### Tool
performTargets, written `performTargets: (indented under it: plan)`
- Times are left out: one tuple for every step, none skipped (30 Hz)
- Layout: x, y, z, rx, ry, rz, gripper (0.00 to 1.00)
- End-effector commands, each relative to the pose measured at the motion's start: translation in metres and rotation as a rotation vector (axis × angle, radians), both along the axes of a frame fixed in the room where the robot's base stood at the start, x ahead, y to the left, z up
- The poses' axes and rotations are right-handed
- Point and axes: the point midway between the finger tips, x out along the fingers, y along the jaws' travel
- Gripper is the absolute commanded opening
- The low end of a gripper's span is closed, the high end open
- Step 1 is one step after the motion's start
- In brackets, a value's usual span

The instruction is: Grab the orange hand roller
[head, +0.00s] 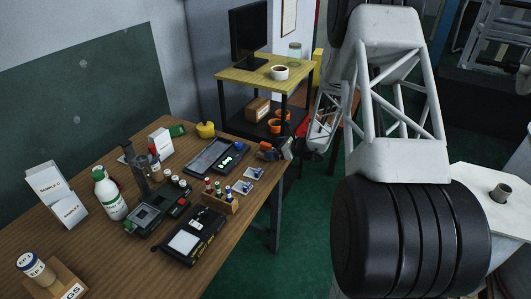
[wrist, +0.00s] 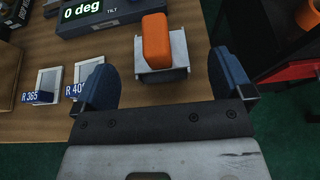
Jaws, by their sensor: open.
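The orange hand roller (wrist: 156,38) lies near the table's edge in the wrist view, with an orange handle and a grey-white plate or roller part (wrist: 162,60) on the near side. In the head view the roller (head: 265,146) is small and partly hidden by my gripper (head: 283,148) at the table's right edge. In the wrist view my gripper (wrist: 164,82) is open, with blue fingers spread wide to the left and right of the roller's near end. Nothing is between the fingertips, and I see no contact with the roller.
A tilt device (wrist: 90,12) reading 0 deg lies just beyond the roller. Two small framed samples (wrist: 48,84) lie to its left. The wooden table (head: 120,245) holds bottles, meters and a vial rack (head: 218,203). A shelf cart (head: 250,80) stands behind, close on the right.

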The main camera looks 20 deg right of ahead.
Motion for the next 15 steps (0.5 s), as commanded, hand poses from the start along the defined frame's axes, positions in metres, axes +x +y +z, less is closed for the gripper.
performTargets:
  plan:
    - [0.002,0.002,-0.001,0.0,0.0,0.001,0.98]
    - [0.003,0.003,-0.002,0.0,0.0,0.001,0.98]
    - [0.005,0.005,-0.003,0.0,0.0,0.001,0.98]
    - [0.006,0.007,-0.004,0.0,0.0,0.001,0.98]
    - [0.008,0.009,-0.006,0.001,0.001,0.001,0.98]
    - [0.011,0.012,-0.007,0.001,0.001,0.001,0.98]
    - [0.013,0.014,-0.009,0.001,0.001,0.001,0.98]
    - [0.015,0.017,-0.01,0.001,0.001,0.001,0.98]
    - [0.018,0.02,-0.012,0.001,0.001,0.001,0.98]
    - [0.02,0.022,-0.013,0.001,0.001,0.001,0.98]
    - [0.022,0.024,-0.014,0.001,0.002,0.001,0.98]
    - [0.024,0.026,-0.016,0.0,0.002,0.001,0.98]
    - [0.026,0.028,-0.017,0.001,0.002,-0.001,0.98]
    - [0.028,0.029,-0.018,0.001,0.002,-0.001,0.98]
    - [0.029,0.031,-0.019,0.0,0.001,0.0,0.98]
